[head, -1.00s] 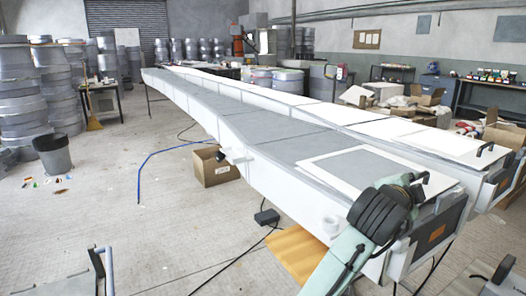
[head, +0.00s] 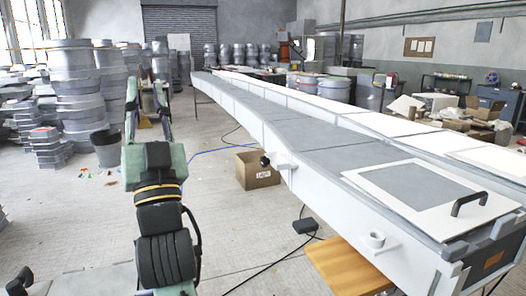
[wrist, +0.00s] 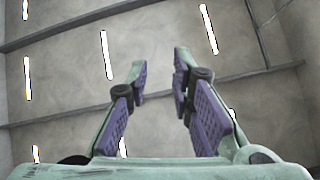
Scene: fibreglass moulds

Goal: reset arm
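My arm (head: 158,190), pale green with black bands, stands folded upward left of the long mould in the head view. My gripper (head: 146,92) is at its top, small and partly confused with the background. In the wrist view my gripper (wrist: 160,66) has its two purple-padded fingers apart with nothing between them. It points up at the ceiling (wrist: 230,55) and its strip lights.
The long grey and white mould (head: 310,143) runs from right front to the back. A cardboard box (head: 257,171), a wooden board (head: 345,265) and cables lie by it. A dark bin (head: 107,150) and stacked grey drums (head: 78,85) stand left. Floor between is open.

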